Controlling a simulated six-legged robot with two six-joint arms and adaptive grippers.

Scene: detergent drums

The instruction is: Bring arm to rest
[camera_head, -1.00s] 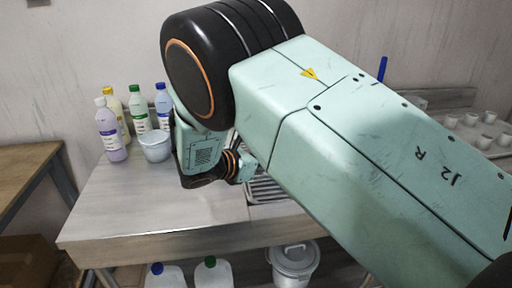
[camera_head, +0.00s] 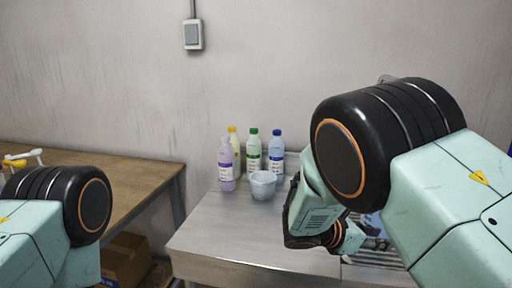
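My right arm comes in from the right, its mint-green links and black joint covering much of the right side. Its wrist hangs over the grey worktop (camera_head: 225,235). My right gripper (camera_head: 376,243) is small and partly hidden beyond the wrist, over or near a metal rack; I cannot tell whether its fingers are open, and nothing held is visible.
A purple bottle (camera_head: 226,165), yellow-capped bottle (camera_head: 235,144), green-capped bottle (camera_head: 253,151), blue bottle (camera_head: 276,153) and pale bucket (camera_head: 263,185) stand at the worktop's back. A wooden table (camera_head: 140,178) stands left, a cardboard box (camera_head: 125,262) below. A switch (camera_head: 193,34) is on the wall.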

